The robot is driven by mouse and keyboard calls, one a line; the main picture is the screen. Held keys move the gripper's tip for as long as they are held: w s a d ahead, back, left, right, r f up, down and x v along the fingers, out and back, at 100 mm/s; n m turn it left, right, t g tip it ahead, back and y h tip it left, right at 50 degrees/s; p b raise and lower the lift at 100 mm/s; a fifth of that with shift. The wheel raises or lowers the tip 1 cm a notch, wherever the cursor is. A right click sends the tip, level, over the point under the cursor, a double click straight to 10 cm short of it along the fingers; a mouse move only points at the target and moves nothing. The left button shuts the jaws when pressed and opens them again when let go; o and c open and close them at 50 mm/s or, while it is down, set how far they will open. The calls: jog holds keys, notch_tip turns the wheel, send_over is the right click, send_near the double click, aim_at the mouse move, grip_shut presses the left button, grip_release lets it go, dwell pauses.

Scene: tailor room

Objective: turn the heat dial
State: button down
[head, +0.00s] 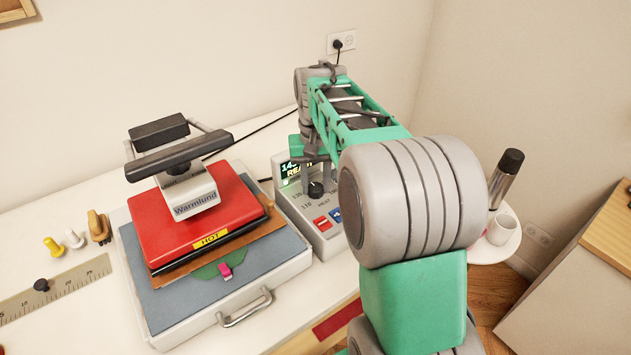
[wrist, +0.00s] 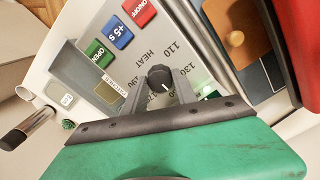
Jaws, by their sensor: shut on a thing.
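The heat dial (head: 316,188) is a small black knob on the light grey control box (head: 296,217). In the wrist view the dial (wrist: 159,76) has a white pointer mark, with "HEAT" and temperature numbers printed around it. My gripper (wrist: 160,84) is shut on the dial, one finger on each side. In the head view my gripper (head: 317,174) comes down from above onto the box. Part of the number ring is hidden by my fingers.
Left of the box stands a heat press with a red top (head: 205,212) marked "HOT" and a grey base (head: 225,290). Red (wrist: 140,11), blue (wrist: 118,33) and green (wrist: 99,54) buttons lie near the dial. A cup (head: 501,229) stands at the right.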

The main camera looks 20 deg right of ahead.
aim_at(316, 187)
jog(key=c, duration=1)
grip_release()
jog(key=shift+o, duration=0.2)
jog(key=shift+r, duration=0.1)
notch_tip(316, 187, up, 8)
jog(key=shift+f, duration=0.15)
jog(key=shift+d, duration=0.1)
